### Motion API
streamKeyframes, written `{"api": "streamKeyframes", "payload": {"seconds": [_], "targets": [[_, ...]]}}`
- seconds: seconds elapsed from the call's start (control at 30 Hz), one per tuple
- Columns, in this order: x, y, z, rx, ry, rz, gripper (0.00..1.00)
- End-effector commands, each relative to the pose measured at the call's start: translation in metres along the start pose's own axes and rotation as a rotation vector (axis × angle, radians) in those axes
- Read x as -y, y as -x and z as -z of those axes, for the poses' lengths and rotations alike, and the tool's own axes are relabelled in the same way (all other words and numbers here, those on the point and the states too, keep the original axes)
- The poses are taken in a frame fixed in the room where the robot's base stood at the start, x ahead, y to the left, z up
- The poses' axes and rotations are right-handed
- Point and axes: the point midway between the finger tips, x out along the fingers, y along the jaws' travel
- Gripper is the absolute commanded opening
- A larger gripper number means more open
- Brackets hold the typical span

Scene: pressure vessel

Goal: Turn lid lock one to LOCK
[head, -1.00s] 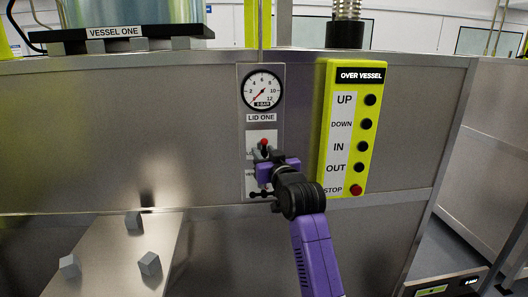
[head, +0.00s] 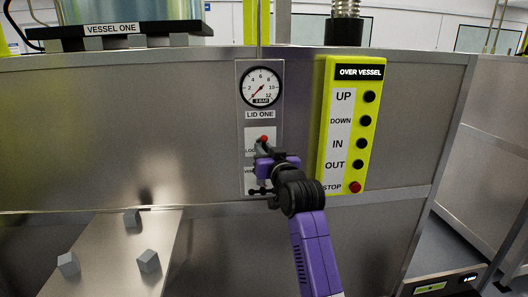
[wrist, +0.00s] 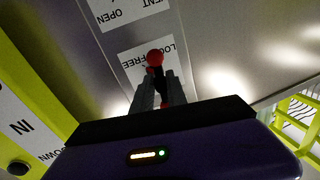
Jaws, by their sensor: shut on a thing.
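The lid lock one lever has a red knob (head: 264,138) and sits on a white plate (head: 251,135) under the LID ONE label. My gripper (head: 262,148) is at this lever, its fingers closed around the shaft just below the knob. In the wrist view, the red knob (wrist: 155,57) stands out between the two dark fingertips (wrist: 158,82). The plate behind it shows LOCK and FREE upside down (wrist: 150,62), partly covered by the knob and fingers. The lever's base is hidden, and its exact angle is hard to tell.
A pressure gauge (head: 261,87) sits above the lever. A vent plate (head: 250,181) lies below, partly behind my gripper. A yellow OVER VESSEL button box (head: 326,130) stands close on the right. Grey blocks (head: 149,261) lie on a low surface at lower left.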

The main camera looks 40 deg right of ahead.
Motion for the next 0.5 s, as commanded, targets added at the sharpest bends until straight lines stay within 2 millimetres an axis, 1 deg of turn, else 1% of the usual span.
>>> {"api": "streamKeyframes", "payload": {"seconds": [0.03, 0.17, 0.5], "targets": [[0.0063, -0.0001, -0.0017, -0.006, -0.029, 0.011, 0.00], [0.0069, -0.0001, -0.0023, -0.024, -0.123, 0.013, 0.00], [0.0086, 0.0001, -0.0021, -0.086, -0.437, 0.017, 0.00]]}}
